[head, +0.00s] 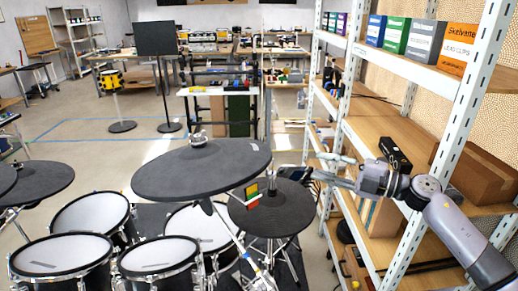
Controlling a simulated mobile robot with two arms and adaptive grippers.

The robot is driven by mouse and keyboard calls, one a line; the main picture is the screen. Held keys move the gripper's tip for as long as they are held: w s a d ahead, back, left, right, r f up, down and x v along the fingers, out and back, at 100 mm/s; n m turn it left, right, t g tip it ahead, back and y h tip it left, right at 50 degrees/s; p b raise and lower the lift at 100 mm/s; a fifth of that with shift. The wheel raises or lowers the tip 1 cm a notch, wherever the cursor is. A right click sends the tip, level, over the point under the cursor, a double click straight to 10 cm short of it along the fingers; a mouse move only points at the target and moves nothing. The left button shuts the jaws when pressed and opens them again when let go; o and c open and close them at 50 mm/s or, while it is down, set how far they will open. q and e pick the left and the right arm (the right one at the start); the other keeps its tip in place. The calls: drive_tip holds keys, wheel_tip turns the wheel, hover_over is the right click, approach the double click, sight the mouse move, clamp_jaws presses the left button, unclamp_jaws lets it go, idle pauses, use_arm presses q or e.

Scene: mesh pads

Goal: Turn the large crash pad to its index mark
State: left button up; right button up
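The large crash pad (202,170) is a wide dark grey disc, tilted on its stand in the middle of the head view. A wing-nut-like fitting (198,140) sits at its top centre. I cannot make out an index mark on it. A small red, yellow and green marker (252,194) shows at its lower right edge, in front of a smaller dark pad. My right gripper (303,174) reaches in from the right and stands just beyond the crash pad's right rim. It looks apart from the rim; its finger opening is too small to tell. My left gripper is out of view.
A smaller dark pad (270,214) lies below right of the crash pad. Several white mesh drum pads (62,254) fill the lower left. A white shelf rack (465,110) with boxes stands close beside my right arm. Open floor (90,155) lies behind the drums.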

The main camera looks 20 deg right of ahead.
sight(266, 148)
drive_tip(key=p+x, duration=0.5)
drive_tip(key=x, duration=1)
drive_tip(key=shift+w+a+r, duration=0.1)
drive_tip(key=shift+w+a, duration=0.05)
drive_tip(key=shift+w, duration=0.2)
drive_tip(key=shift+w+a, duration=0.3)
drive_tip(key=shift+c, duration=0.6)
clamp_jaws()
